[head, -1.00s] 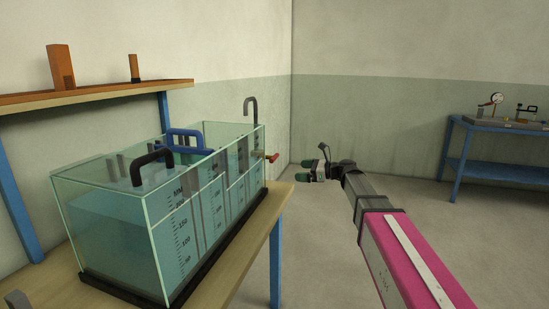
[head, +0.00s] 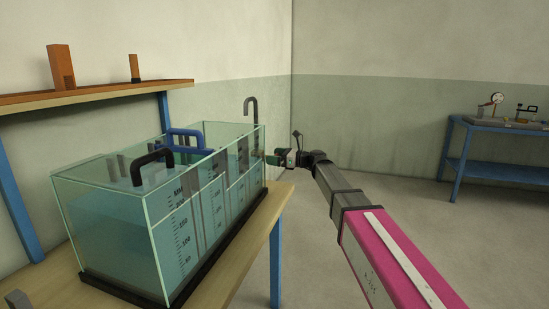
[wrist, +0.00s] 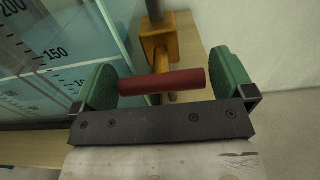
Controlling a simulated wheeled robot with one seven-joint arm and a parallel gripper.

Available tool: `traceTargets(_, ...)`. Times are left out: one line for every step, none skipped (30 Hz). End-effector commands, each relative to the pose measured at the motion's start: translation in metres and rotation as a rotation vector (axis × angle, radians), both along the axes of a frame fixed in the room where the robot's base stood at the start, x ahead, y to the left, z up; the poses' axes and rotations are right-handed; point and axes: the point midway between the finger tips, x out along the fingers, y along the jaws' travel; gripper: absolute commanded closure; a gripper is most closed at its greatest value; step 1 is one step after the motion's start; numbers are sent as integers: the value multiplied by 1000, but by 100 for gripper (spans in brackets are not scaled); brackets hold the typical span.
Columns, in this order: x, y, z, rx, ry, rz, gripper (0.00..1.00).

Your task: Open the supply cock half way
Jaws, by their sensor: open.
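The supply cock shows in the wrist view as a red handle (wrist: 163,82) lying crosswise in front of a brass body (wrist: 160,47). My gripper (wrist: 164,84) is open, with one green finger pad at each end of the red handle. The left pad looks close to the handle's left end; a small gap shows at the right end. I cannot tell whether either pad touches. In the head view my gripper (head: 285,158) is at the far right end of the glass flume (head: 160,215) and hides most of the cock.
The flume stands on a wooden bench (head: 245,240) with blue legs. It holds water and panels with black and blue handles. A hooked grey pipe (head: 252,108) rises at its far end. A shelf (head: 100,92) is at left, a blue table (head: 495,170) at far right. The floor between is clear.

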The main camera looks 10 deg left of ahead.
Motion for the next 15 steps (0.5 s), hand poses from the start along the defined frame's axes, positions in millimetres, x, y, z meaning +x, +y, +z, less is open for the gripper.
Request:
traceTargets(0, 3, 0, 0, 0, 0, 0)
traceTargets(0, 4, 0, 0, 0, 0, 0)
traceTargets(0, 4, 0, 0, 0, 0, 0)
traceTargets(0, 5, 0, 0, 0, 0, 0)
traceTargets(0, 5, 0, 0, 0, 0, 0)
traceTargets(0, 5, 0, 0, 0, 0, 0)
traceTargets(0, 5, 0, 0, 0, 0, 0)
traceTargets(0, 5, 0, 0, 0, 0, 0)
traceTargets(0, 5, 0, 0, 0, 0, 0)
traceTargets(0, 5, 0, 0, 0, 0, 0)
traceTargets(0, 5, 0, 0, 0, 0, 3)
traceTargets(0, 5, 0, 0, 0, 0, 16)
traceTargets(0, 5, 0, 0, 0, 0, 26)
traceTargets(0, 5, 0, 0, 0, 0, 36)
traceTargets(0, 5, 0, 0, 0, 0, 39)
